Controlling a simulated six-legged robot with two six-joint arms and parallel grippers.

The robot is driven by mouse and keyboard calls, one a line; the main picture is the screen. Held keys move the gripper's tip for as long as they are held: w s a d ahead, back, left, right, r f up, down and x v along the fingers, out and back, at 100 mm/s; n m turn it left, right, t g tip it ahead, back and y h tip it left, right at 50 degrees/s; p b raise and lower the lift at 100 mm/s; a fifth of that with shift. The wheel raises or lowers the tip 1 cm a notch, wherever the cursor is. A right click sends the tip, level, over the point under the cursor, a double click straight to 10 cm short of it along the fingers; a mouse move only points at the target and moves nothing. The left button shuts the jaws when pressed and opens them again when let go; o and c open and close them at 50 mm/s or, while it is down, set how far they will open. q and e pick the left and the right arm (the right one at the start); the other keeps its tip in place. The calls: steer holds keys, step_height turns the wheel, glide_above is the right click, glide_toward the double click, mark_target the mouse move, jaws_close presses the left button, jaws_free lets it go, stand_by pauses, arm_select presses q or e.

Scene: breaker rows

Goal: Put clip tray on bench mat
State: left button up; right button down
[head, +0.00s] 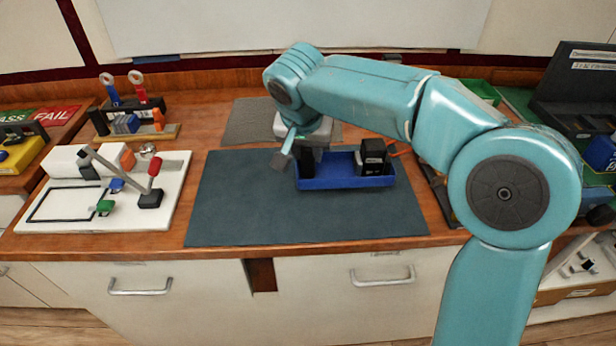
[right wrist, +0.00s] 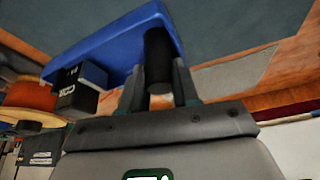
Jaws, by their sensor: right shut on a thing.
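The blue clip tray (head: 335,183) is over the right back part of the dark bench mat (head: 240,215). It looks level; I cannot tell whether it touches the mat or hangs just above it. A black block with white lettering (head: 373,155) is at its right end. My right gripper (head: 312,158) is at the tray's left end. In the right wrist view, its fingers (right wrist: 160,78) are shut around a black round grip on the blue tray (right wrist: 115,45). My left gripper is not in view.
A white board with a lever and small clips (head: 105,190) lies left of the mat. A tool rack (head: 130,118) stands behind it. A grey ribbed mat (head: 250,120) lies behind the bench mat. The mat's left and front are clear. Drawers (head: 330,285) front the bench.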

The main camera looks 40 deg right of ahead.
mark_target(308, 173)
step_height(308, 173, down, 5)
steer(key=shift+f+b, duration=0.2)
steer(key=shift+b, duration=0.15)
steer(key=shift+f, duration=0.35)
steer(key=c, duration=0.8)
jaws_free()
steer(key=shift+f, duration=0.15)
